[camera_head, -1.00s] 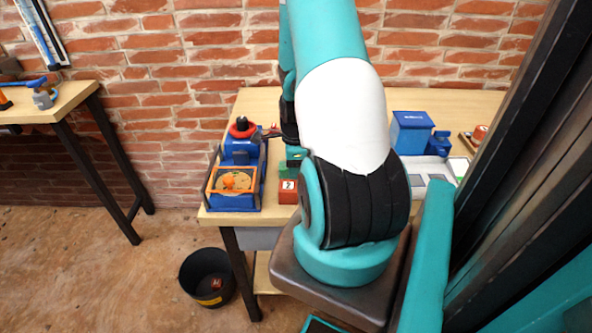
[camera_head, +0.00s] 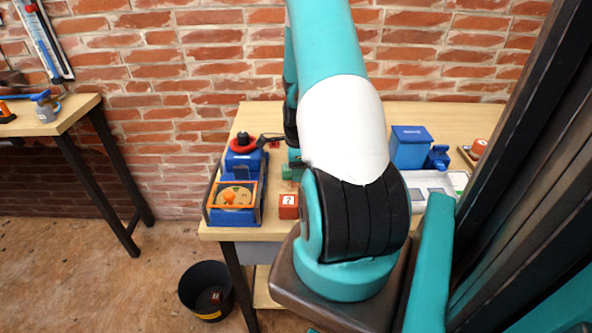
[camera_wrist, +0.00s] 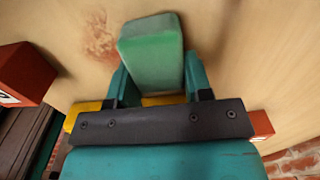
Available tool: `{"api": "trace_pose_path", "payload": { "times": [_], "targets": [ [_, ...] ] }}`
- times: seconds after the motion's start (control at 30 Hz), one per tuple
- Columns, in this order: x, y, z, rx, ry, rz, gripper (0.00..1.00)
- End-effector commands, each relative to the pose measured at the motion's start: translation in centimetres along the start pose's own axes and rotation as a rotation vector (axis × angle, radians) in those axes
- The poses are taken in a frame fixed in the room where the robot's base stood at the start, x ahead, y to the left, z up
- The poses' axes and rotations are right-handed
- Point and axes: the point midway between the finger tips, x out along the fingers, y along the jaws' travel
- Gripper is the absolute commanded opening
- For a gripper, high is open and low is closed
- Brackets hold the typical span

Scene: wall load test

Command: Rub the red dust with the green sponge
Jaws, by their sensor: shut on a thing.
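The green sponge (camera_wrist: 152,58) is held between the two teal fingers of my gripper (camera_wrist: 157,76) in the wrist view. The red dust (camera_wrist: 98,38) is a faint reddish smear on the light wooden table top (camera_wrist: 235,65). It lies just left of the sponge in that picture. I cannot tell whether the sponge touches the table. In the head view my arm hides most of my gripper, and a bit of green (camera_head: 291,173) shows beside the arm. The dust cannot be made out there.
A red block with a question mark (camera_head: 288,206) sits near the table's front edge. A blue device with an orange frame (camera_head: 234,197) stands left of it. A blue box (camera_head: 409,147) stands at the right. A black bin (camera_head: 206,290) is on the floor.

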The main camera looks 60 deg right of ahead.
Motion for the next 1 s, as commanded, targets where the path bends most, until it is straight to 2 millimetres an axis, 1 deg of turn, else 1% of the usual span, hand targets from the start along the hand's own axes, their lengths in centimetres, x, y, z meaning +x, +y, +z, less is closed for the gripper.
{"api": "trace_pose_path", "payload": {
  "times": [0.03, 0.17, 0.5, 0.77, 1.0],
  "targets": [
    [0.0, 0.1, -0.3, 0.002, 0.001, 0.002, 0.27],
    [0.0, 0.8, -0.3, 0.000, 0.001, 0.003, 0.27],
    [0.1, 3.8, -0.2, -0.001, 0.001, 0.005, 0.27],
    [0.1, 4.8, -0.1, -0.001, 0.001, 0.007, 0.27],
    [0.0, 7.1, 0.0, -0.001, 0.001, 0.007, 0.27]
  ]
}}
